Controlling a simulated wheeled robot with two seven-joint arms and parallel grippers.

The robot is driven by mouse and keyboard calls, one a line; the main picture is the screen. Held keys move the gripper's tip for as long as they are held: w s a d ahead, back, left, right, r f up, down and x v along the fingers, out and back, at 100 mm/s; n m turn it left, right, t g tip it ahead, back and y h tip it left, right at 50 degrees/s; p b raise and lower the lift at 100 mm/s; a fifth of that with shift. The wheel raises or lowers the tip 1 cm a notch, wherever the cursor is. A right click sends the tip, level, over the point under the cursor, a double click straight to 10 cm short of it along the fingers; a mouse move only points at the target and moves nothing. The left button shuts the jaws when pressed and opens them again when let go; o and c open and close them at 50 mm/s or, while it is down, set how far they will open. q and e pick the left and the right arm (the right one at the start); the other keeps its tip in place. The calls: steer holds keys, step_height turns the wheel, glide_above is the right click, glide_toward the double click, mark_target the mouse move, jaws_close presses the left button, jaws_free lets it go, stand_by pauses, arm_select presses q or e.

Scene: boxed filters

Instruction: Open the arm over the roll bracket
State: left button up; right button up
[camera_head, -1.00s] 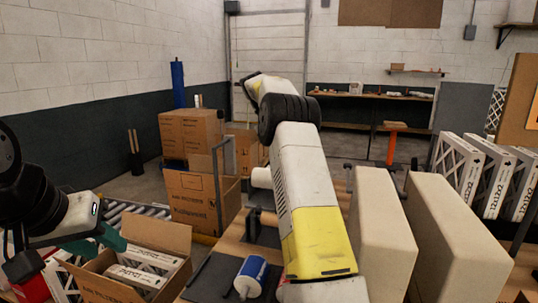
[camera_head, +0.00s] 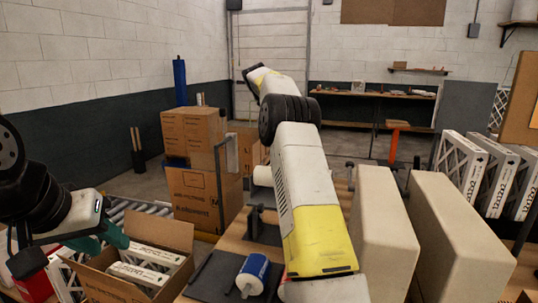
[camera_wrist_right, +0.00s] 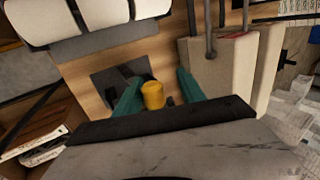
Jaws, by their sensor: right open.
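In the right wrist view, a yellow cylindrical piece (camera_wrist_right: 152,95) stands between the teal fingers of my right gripper (camera_wrist_right: 157,92). These fingers are apart, with gaps visible beside the piece. Behind it, a dark bracket plate (camera_wrist_right: 108,82) lies on the wooden table; I cannot tell how the yellow piece joins it. White rolls (camera_wrist_right: 100,14) cross the top. In the head view, the dark bracket (camera_head: 254,222) is partly hidden by my right arm, and the right gripper is hidden. My left gripper (camera_head: 108,240) is at the lower left by an open carton; its finger opening is unclear.
The open carton (camera_head: 120,289) holds white filters (camera_head: 142,273). A blue and white bottle (camera_head: 252,274) lies on a dark mat. Two tall beige blocks (camera_head: 382,225) (camera_head: 450,240) stand close right of my right arm. Boxed filters (camera_head: 467,170) stand farther right. Stacked cartons (camera_head: 193,135) are behind.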

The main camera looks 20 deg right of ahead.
steer(key=shift+r, duration=0.7)
steer(key=shift+s+a+r, duration=0.1)
steer(key=shift+s+a, duration=0.15)
steer(key=shift+s, duration=0.3)
steer(key=o, duration=0.3)
steer(key=s+a+r, duration=0.1)
steer(key=s+a, duration=0.4)
steer(key=s, duration=0.7)
steer(key=shift+s+a+r, duration=0.15)
steer(key=shift+s+a, duration=0.15)
steer(key=shift+a, duration=0.1)
steer(key=shift+s, duration=0.4)
steer(key=c, duration=0.3)
steer(key=shift+a, duration=0.2)
